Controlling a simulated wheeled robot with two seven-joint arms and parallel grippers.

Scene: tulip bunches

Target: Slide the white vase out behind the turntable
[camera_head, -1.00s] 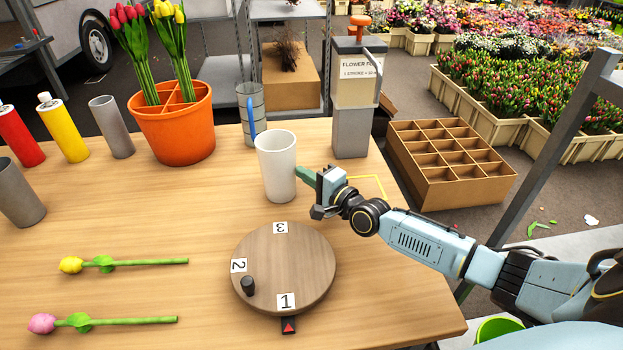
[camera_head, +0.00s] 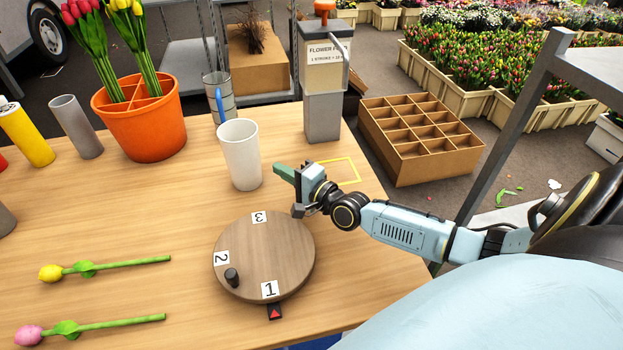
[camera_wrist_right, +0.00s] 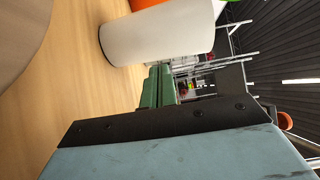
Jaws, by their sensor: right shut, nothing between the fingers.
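The white vase (camera_head: 240,157) stands upright on the table behind the round wooden turntable (camera_head: 265,256), a little left of its middle and clear of its rim. The turntable bears cards 1, 2 and 3 and a dark knob. My right gripper (camera_head: 284,173) is shut and empty, its green fingers pointing left at the vase's right side with a small gap in the head view. In the right wrist view the vase (camera_wrist_right: 160,34) shows sideways, just beyond the shut fingers (camera_wrist_right: 158,88). My left gripper is not in view.
An orange bucket of tulips (camera_head: 141,125) is at left, the flower food dispenser (camera_head: 322,115) behind right. A yellow outline (camera_head: 345,172) lies beyond my gripper. Two tulips lie at front left.

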